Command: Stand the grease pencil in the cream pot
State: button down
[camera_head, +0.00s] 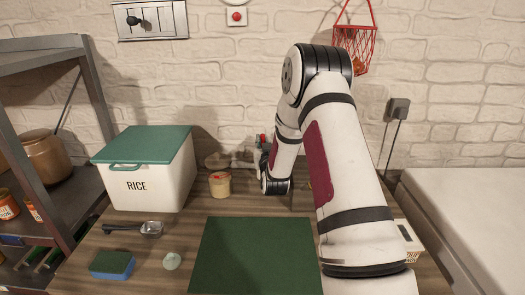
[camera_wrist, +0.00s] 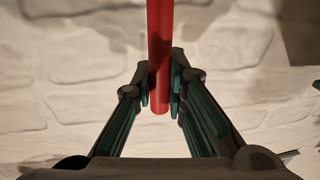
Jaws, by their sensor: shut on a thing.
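The red grease pencil (camera_wrist: 160,45) runs upright in the wrist view, its lower end between my fingertips. My gripper (camera_wrist: 161,88) is shut on it, with the pale brick wall behind. In the head view my gripper is mostly hidden behind my own wrist; a small red bit, probably the pencil (camera_head: 262,138), shows there. A small cream pot (camera_head: 220,186) with a reddish top edge stands on the wooden table, left of my wrist and lower in the picture. The pencil is apart from the pot. The pot is not seen in the wrist view.
A white RICE bin (camera_head: 150,188) with a green lid stands left of the pot. A scoop (camera_head: 150,229), a blue-green sponge (camera_head: 111,265) and a small pale round thing (camera_head: 172,261) lie in front. A green mat (camera_head: 255,255) covers the front middle. A shelf (camera_head: 85,165) stands left.

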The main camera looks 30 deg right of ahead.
jog(key=shift+f, duration=1.3)
jog(key=shift+f, duration=0.1)
jog(key=c, duration=1.6)
grip_release()
